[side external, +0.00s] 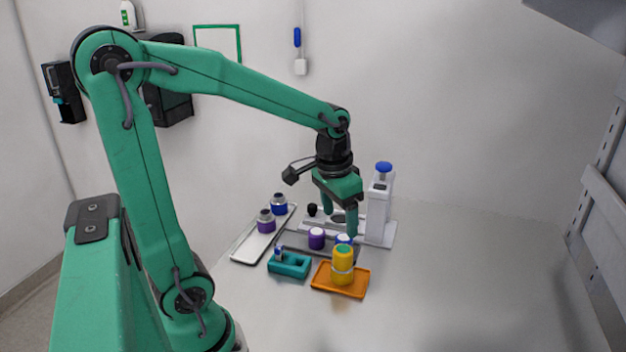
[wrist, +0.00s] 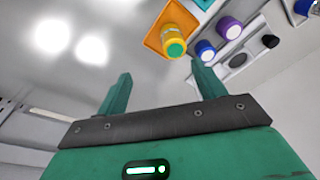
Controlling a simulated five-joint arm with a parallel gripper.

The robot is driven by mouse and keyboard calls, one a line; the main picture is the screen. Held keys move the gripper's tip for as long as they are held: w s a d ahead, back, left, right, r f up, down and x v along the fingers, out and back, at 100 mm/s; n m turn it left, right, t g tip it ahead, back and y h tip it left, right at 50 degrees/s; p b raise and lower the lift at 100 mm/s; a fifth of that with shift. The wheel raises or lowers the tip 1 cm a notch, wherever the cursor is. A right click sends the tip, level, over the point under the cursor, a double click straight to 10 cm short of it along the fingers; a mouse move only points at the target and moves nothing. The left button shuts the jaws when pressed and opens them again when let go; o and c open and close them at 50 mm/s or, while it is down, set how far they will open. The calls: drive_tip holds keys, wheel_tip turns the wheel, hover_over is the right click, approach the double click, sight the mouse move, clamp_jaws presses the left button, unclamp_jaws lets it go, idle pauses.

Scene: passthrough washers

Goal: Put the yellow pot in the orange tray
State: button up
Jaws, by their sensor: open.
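The yellow pot (side external: 343,268) stands upright on the orange tray (side external: 324,279), with a green top and a pale band around its side. In the wrist view the yellow pot (wrist: 177,34) is on the orange tray (wrist: 153,40), beyond my fingertips. My gripper (side external: 340,224) is open and empty, above the pot and apart from it. Its two spread fingers also show in the wrist view (wrist: 161,70), with nothing between them.
A teal block (side external: 289,264) sits left of the orange tray. A purple pot (side external: 316,238) and a blue one (side external: 344,240) stand behind. A silver tray (side external: 250,248) holds two more pots. A white device (side external: 380,212) stands at the back. The right of the table is clear.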

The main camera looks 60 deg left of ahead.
drive_tip(key=s+d+r+t, duration=0.4)
drive_tip(key=s+d+r, duration=0.1)
drive_tip(key=s, duration=0.4)
drive_tip(key=shift+d+m, duration=0.3)
drive_tip(key=shift+m, duration=0.1)
drive_tip(key=shift+r, duration=0.1)
idle(0.8)
